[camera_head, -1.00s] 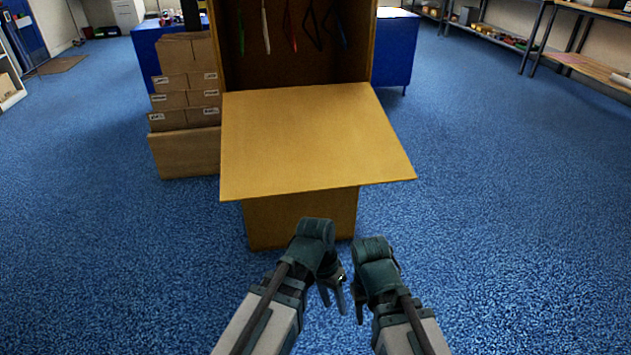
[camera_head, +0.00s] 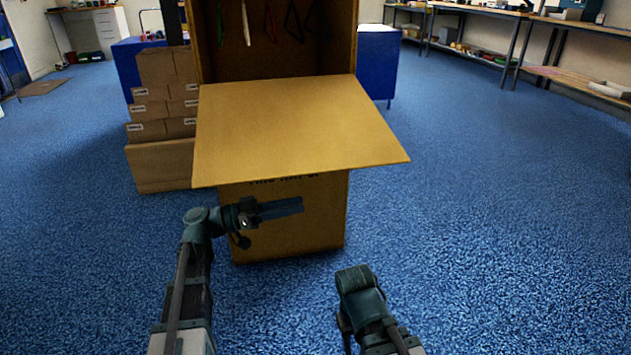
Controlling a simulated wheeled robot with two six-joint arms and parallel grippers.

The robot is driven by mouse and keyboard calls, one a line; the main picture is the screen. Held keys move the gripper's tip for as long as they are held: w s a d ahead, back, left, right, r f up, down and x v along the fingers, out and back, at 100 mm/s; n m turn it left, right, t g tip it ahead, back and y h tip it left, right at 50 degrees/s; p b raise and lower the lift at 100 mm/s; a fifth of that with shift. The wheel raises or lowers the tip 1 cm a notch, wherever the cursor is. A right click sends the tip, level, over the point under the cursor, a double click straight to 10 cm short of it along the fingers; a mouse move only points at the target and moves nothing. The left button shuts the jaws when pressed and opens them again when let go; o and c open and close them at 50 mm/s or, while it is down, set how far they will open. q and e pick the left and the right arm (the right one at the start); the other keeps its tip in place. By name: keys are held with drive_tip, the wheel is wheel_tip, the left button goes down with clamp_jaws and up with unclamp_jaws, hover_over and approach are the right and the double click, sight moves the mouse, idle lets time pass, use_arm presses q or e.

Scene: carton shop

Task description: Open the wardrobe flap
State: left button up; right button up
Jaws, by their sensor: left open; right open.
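The wardrobe carton (camera_head: 300,228) stands upright ahead of me with its front open at the top. Its flap (camera_head: 295,125) is folded outward and sticks out toward me, sloping slightly down. Hangers (camera_head: 293,20) hang inside the carton. My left gripper (camera_head: 298,206) is below the flap, in front of the carton's lower front, and points right. It is open and appears empty; the gap between its fingers is hard to see. My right gripper (camera_head: 345,328) is low, in front of the carton and to the right, apart from it. Its fingers are mostly hidden behind its wrist.
A stack of smaller brown boxes (camera_head: 163,95) stands close to the carton's left side. Blue-covered tables (camera_head: 376,65) are behind it. Shelves (camera_head: 470,45) line the back right. The blue floor (camera_head: 500,220) to the right is clear.

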sight(315, 162)
use_arm(q)
drive_tip(key=w+a+r+m+t+h+b, duration=0.1)
drive_tip(key=w+a+r+t+h, duration=0.15)
drive_tip(key=a, duration=0.45)
drive_tip(key=p+x, duration=0.1)
drive_tip(key=x, duration=0.3)
drive_tip(key=p+x, duration=0.2)
drive_tip(key=x, duration=0.2)
drive_tip(key=s+p+x, duration=0.1)
drive_tip(key=p+x, duration=0.1)
drive_tip(key=x, duration=0.3)
drive_tip(key=shift+r, duration=0.35)
drive_tip(key=shift+w+d+r, duration=0.1)
drive_tip(key=shift+d, duration=0.4)
use_arm(e)
wheel_tip(315, 162, up, 3)
drive_tip(key=shift+r, duration=0.1)
use_arm(q)
drive_tip(key=shift+c, duration=0.3)
clamp_jaws()
drive_tip(key=shift+w+a, duration=0.1)
drive_tip(key=shift+w, duration=0.05)
